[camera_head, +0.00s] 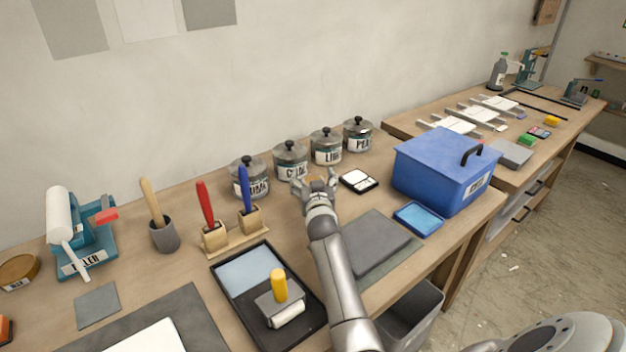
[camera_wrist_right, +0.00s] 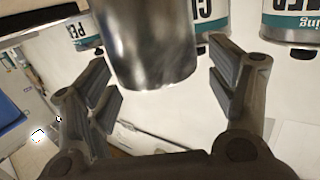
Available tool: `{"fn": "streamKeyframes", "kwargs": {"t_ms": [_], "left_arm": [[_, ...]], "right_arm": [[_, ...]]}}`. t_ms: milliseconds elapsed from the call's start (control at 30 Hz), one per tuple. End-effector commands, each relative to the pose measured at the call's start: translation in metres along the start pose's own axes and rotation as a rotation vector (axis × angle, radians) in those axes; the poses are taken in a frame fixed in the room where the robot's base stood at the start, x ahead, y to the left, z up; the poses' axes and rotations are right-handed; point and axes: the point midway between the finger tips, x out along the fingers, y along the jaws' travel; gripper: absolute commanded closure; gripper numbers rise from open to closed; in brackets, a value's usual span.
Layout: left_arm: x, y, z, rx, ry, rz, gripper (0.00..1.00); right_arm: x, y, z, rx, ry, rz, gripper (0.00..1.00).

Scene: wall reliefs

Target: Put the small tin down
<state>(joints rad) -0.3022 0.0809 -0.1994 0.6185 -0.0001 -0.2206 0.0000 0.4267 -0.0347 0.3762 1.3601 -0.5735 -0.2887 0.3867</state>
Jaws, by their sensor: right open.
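My right gripper (camera_head: 318,184) is over the bench in front of the lidded canisters, with its fingers apart. In the right wrist view the open fingers (camera_wrist_right: 165,85) stand either side of a shiny metal cylinder (camera_wrist_right: 150,50), which looks like the small tin. A gap shows between it and each finger. In the head view only a small orange-brown patch shows between the fingers, and the gripper hides the rest. I cannot see what is under the tin. My left gripper is not in view.
Several labelled canisters (camera_head: 291,161) stand behind the gripper. A black-and-white case (camera_head: 358,181) lies right of it, beside a blue box (camera_head: 445,168). A grey mat (camera_head: 375,245) and a roller tray (camera_head: 226,275) lie nearer. Brushes in a wooden stand (camera_head: 235,243) are left.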

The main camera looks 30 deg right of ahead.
Motion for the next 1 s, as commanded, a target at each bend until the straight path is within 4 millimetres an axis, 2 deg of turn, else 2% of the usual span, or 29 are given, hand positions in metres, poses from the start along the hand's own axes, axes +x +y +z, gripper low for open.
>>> {"fn": "streamKeyframes", "kwargs": {"t_ms": [33,67,300,800,1000], "left_arm": [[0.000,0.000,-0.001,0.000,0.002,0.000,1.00],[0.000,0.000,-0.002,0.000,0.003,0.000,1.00],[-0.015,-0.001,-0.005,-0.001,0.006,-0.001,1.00],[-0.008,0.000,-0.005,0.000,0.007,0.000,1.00],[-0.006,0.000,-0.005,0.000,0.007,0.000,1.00]], "right_arm": [[-0.001,0.000,0.008,-0.001,-0.016,0.000,0.22],[-0.001,0.000,0.008,-0.001,-0.016,0.000,0.22],[-0.005,-0.001,-0.007,-0.002,-0.015,0.000,0.22],[-0.090,0.000,-0.008,0.001,-0.007,0.000,0.22],[-0.114,-0.001,-0.009,-0.001,-0.006,-0.001,0.22]]}}
